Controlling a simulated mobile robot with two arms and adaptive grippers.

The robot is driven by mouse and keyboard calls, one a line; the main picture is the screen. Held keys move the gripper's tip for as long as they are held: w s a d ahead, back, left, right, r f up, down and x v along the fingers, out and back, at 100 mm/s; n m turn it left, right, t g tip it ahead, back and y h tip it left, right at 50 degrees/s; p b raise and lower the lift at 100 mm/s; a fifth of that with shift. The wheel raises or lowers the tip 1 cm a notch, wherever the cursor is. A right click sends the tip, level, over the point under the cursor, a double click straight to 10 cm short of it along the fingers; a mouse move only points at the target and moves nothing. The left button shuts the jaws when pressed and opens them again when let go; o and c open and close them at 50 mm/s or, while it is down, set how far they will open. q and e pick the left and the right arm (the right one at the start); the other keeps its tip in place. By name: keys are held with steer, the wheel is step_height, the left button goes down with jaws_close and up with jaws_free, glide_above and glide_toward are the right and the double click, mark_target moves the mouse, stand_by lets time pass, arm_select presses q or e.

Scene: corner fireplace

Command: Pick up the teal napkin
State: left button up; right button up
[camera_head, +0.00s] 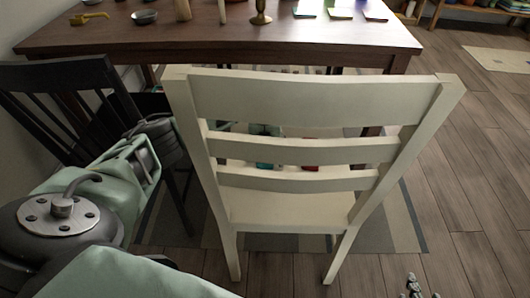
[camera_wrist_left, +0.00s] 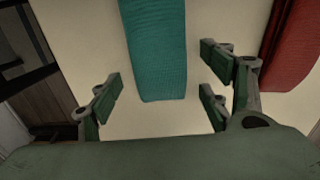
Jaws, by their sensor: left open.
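The teal napkin (camera_wrist_left: 156,50) lies on the cream seat of the white chair, and its near end shows in the left wrist view. In the head view the teal napkin (camera_head: 266,160) shows only in part between the chair's back slats. My left gripper (camera_wrist_left: 162,98) is open and empty, with its fingers on either side of the napkin's near end and apart from it. In the head view my left arm reaches behind the white chair's back, and the gripper is mostly hidden. A small part of what looks like my right gripper (camera_head: 416,290) shows at the bottom edge.
The white chair's back (camera_head: 315,100) stands in front of the seat. A red cloth (camera_wrist_left: 292,45) lies right of the napkin. A dark chair (camera_head: 75,90) stands left, close to my arm. The wooden table (camera_head: 330,50) holds several small items. The right floor is clear.

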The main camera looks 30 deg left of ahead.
arm_select(q)
steer(key=c, duration=1.1)
steer(key=shift+c, duration=0.2)
